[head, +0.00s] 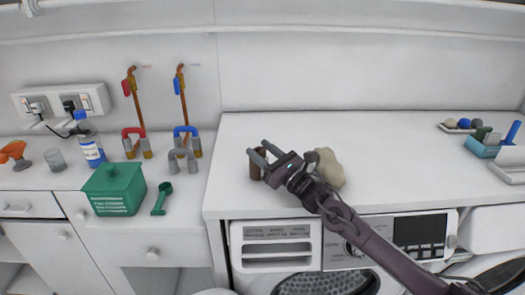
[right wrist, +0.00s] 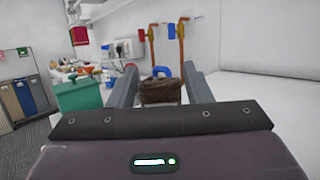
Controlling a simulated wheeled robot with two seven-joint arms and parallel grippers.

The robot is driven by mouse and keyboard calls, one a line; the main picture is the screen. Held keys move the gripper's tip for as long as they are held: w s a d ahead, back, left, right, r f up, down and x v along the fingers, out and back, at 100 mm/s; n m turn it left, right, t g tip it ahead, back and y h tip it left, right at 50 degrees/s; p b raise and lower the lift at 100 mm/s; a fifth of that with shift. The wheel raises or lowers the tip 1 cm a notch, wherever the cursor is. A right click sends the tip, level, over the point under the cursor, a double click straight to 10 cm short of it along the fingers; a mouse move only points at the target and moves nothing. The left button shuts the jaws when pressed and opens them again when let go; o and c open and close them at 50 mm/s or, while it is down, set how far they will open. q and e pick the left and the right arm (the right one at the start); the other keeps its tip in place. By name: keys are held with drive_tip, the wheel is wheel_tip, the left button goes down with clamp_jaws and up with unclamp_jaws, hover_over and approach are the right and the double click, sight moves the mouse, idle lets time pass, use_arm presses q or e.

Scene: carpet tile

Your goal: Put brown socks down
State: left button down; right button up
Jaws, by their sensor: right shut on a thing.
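The brown socks (head: 257,163) are a small rolled bundle at the left part of the white worktop above the washing machine. My right gripper (head: 257,160) is shut on them. In the right wrist view the brown bundle (right wrist: 161,91) sits between the two grey fingers. In the head view the bundle is at or just above the worktop (head: 400,150); I cannot tell whether it touches. My left gripper is not in view.
A beige lump (head: 328,168) lies just right of my gripper. A green box (head: 115,190), a green scoop (head: 161,198) and a blue-labelled bottle (head: 91,145) stand on the left counter. A blue tray (head: 483,146) is at the far right. The worktop's middle is clear.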

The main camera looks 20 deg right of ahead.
drive_tip(key=shift+f, duration=0.2)
drive_tip(key=o, duration=1)
drive_tip(key=shift+r, duration=0.1)
drive_tip(key=shift+r, duration=0.25)
drive_tip(key=b+v, duration=0.1)
drive_tip(key=v, duration=0.2)
drive_tip(key=b+v, duration=0.1)
drive_tip(key=v, duration=0.3)
drive_tip(key=shift+w+f+b, duration=0.1)
drive_tip(key=shift+f+b, duration=0.1)
drive_tip(key=shift+b, duration=0.1)
drive_tip(key=shift+s+d, duration=0.15)
drive_tip(key=shift+s, duration=0.2)
